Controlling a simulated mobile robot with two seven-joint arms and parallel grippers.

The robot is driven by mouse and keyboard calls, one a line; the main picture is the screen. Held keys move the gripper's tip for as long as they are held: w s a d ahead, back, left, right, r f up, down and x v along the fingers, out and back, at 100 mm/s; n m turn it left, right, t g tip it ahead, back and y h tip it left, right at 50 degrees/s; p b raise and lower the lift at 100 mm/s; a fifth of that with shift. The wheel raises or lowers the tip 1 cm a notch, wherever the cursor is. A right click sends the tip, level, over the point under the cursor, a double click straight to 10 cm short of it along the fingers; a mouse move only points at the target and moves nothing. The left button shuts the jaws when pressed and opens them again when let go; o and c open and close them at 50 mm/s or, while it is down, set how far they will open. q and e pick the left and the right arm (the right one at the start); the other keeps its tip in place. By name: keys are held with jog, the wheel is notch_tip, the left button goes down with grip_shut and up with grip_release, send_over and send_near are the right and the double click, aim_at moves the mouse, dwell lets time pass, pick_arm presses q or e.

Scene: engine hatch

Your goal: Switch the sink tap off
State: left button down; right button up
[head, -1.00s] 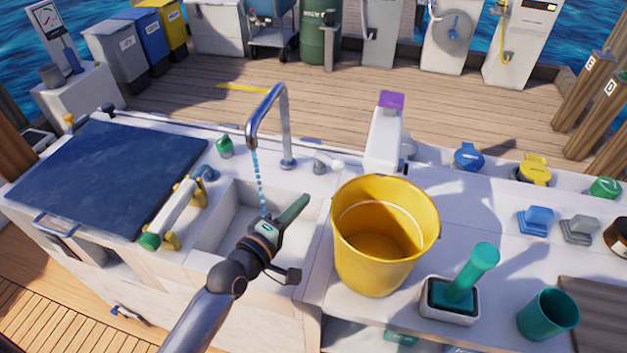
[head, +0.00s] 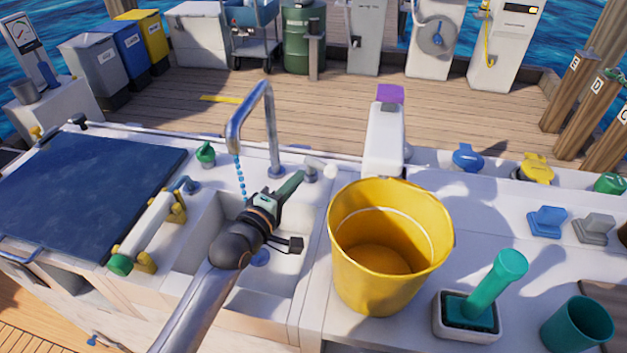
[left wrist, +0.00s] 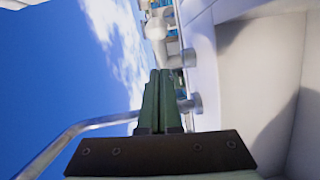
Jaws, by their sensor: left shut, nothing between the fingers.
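The chrome sink tap (head: 268,125) stands behind the sink (head: 205,235). A string of blue drops (head: 241,178) falls from its spout. A short grey handle base (head: 311,170) with a white knob (head: 331,171) stands right of the tap. My left gripper (head: 298,178) is shut and empty over the sink, its green fingers pointing at the handle. In the left wrist view the shut fingers (left wrist: 160,75) point towards the white knob (left wrist: 156,28), with a visible gap. The tap's pipe (left wrist: 75,135) shows there at lower left. My right gripper is out of view.
A yellow bucket (head: 387,290) stands on the counter just right of the sink. A white dispenser with a purple top (head: 386,135) is behind it. A green-ended rail (head: 145,233) lies left of the sink. A green brush (head: 497,285) stands at right.

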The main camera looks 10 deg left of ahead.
aim_at(323, 171)
pick_arm(q)
jog(key=d, duration=0.1)
jog(key=w+d, duration=0.2)
jog(key=shift+d+f, duration=0.25)
jog(key=shift+f, duration=0.05)
jog(key=shift+r, duration=0.1)
jog(key=shift+w+d+r+p, duration=0.1)
jog(key=shift+d+p, duration=0.15)
jog(key=shift+p, duration=0.3)
